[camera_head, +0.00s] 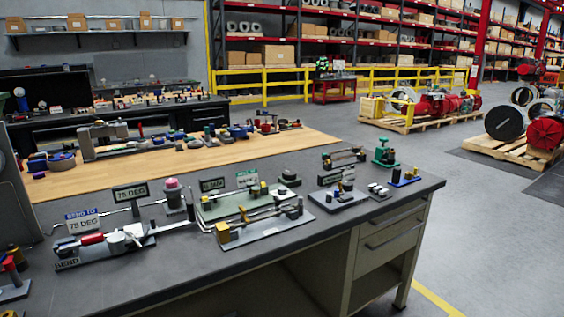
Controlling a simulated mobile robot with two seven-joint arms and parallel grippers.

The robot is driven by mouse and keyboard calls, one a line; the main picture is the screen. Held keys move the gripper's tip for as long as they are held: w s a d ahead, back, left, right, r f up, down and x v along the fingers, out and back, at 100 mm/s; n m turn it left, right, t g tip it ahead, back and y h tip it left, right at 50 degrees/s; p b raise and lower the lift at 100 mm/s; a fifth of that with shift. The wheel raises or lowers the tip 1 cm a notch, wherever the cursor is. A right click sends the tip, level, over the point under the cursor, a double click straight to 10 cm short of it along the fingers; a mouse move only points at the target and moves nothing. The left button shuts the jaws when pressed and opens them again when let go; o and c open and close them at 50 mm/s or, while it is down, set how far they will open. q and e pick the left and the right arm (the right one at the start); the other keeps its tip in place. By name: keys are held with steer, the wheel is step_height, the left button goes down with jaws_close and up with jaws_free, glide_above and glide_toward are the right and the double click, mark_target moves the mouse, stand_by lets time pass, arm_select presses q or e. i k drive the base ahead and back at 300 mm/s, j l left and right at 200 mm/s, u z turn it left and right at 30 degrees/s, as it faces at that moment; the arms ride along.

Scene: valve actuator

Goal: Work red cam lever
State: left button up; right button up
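A red handle (92,239) lies along a grey bending fixture (115,243) at the left of the dark bench, beside a "75 DEG" card (83,225). A second red part (9,263) stands on a small fixture at the far left edge, partly cut off by the frame. I cannot tell for sure which of these is the red cam lever. Neither of my grippers shows in the head view.
The dark benchtop (330,222) holds several small fixtures, including a green-based one (225,203) and a brass-blocked one (265,225). A wooden bench (110,178) with tools stands behind. Clear floor (490,230) lies to the right of the bench.

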mark_target(65, 251)
steer(key=u, duration=1.3)
